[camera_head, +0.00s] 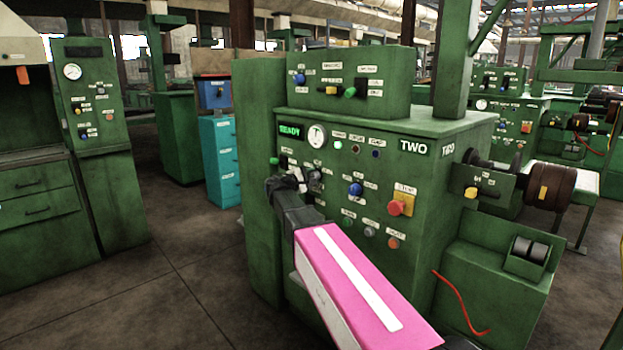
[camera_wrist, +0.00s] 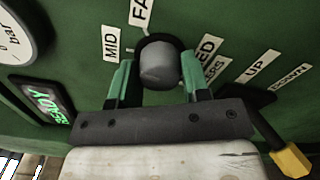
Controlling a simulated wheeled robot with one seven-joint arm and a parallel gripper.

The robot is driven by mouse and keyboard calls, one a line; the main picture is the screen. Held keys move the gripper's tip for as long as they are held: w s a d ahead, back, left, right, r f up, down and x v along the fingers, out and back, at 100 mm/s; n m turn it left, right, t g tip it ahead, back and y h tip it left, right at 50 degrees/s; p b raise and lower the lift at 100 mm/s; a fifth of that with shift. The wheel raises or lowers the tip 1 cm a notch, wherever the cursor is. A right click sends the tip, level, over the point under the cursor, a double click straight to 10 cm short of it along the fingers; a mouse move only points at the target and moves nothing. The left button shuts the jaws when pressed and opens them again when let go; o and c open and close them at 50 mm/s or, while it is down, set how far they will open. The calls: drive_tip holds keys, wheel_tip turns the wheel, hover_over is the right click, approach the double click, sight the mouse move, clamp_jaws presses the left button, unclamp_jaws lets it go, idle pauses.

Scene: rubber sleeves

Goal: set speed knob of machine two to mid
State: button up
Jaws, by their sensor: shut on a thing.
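Machine two (camera_head: 400,187) is a green cabinet labelled TWO, with a front panel of knobs, lamps and buttons. My gripper (camera_head: 306,180) is at the left part of this panel, under the round gauge. In the wrist view my gripper (camera_wrist: 161,72) has its two green fingers on either side of a round grey knob (camera_wrist: 158,65), shut on it. A MID label (camera_wrist: 111,43) is left of the knob, and a label starting FA (camera_wrist: 141,14) is above it. A label ending in ED is partly hidden by the right finger. No pointer mark shows on the knob.
A yellow-tipped lever (camera_wrist: 290,160) with UP and DOWN labels is close to the right finger. A lit READY display (camera_wrist: 50,99) and a gauge (camera_wrist: 18,38) are at left. A red button (camera_head: 396,207) sits further right on the panel. Open floor lies left of the machine.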

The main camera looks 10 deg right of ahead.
drive_tip(key=shift+n, duration=1.2)
drive_tip(key=o, duration=0.9)
drive_tip(key=shift+a, duration=0.1)
drive_tip(key=v, duration=1.1)
